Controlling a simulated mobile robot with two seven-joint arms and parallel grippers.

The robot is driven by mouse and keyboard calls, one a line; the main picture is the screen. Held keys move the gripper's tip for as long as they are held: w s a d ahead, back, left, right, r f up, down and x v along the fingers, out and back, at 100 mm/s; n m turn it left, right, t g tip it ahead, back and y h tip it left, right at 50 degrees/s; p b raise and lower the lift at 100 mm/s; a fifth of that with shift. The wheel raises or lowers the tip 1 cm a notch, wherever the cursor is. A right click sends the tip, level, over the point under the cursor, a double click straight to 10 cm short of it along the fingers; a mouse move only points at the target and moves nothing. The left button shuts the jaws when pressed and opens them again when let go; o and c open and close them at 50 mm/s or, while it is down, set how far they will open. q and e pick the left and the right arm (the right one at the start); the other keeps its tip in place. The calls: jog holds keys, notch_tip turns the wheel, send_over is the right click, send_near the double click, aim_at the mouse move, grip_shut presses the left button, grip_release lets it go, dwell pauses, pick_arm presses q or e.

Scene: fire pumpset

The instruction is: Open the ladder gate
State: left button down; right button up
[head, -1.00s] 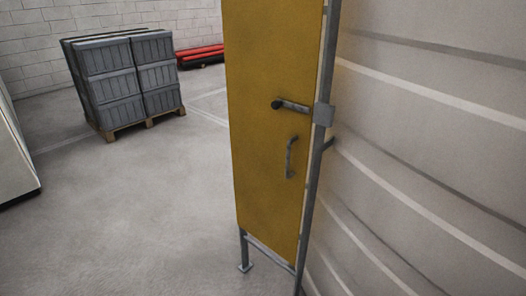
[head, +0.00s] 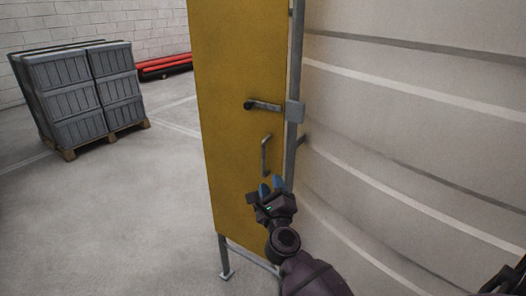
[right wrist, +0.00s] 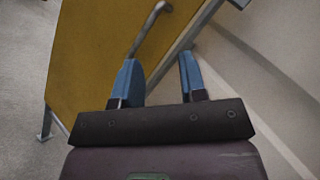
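The ladder gate (head: 235,70) is a tall yellow panel, standing closed against a grey post (head: 296,60). A dark lever latch (head: 264,105) lies about level near its right edge, reaching to a grey block on the post. Below it is a vertical grey pull handle (head: 264,156). My right gripper (head: 271,184) is just below the pull handle in the head view. In the right wrist view its blue fingers (right wrist: 158,80) are apart with nothing between them, and the handle (right wrist: 150,25) shows beyond the left finger. My left gripper is not in view.
A large pale curved wall with ridges (head: 410,120) fills the right side, close to the post. Grey crates on a pallet (head: 85,90) and red pipes (head: 165,66) stand at the back left. The floor (head: 110,220) left of the gate is clear.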

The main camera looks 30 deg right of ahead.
aim_at(263, 150)
jog(key=w+d+m+g, duration=0.1)
jog(key=w+m, duration=0.2)
jog(key=w, duration=0.1)
jog(key=w+d+r+m+g, duration=0.1)
jog(key=w+d+m, duration=0.1)
jog(key=w+m, duration=0.1)
jog(key=w+d+m+g+b, duration=0.1)
jog(key=w+d+m, duration=0.1)
jog(key=w+m, duration=0.2)
jog(key=shift+w+d+r+m+g, duration=0.2)
jog(key=shift+w+r+m+g, duration=0.1)
jog(key=shift+r+g, duration=0.1)
jog(key=shift+b+x, duration=0.4)
jog(key=shift+x, duration=1.5)
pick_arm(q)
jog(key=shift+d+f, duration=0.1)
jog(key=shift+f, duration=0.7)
pick_arm(e)
jog(key=shift+r, duration=0.1)
grip_shut()
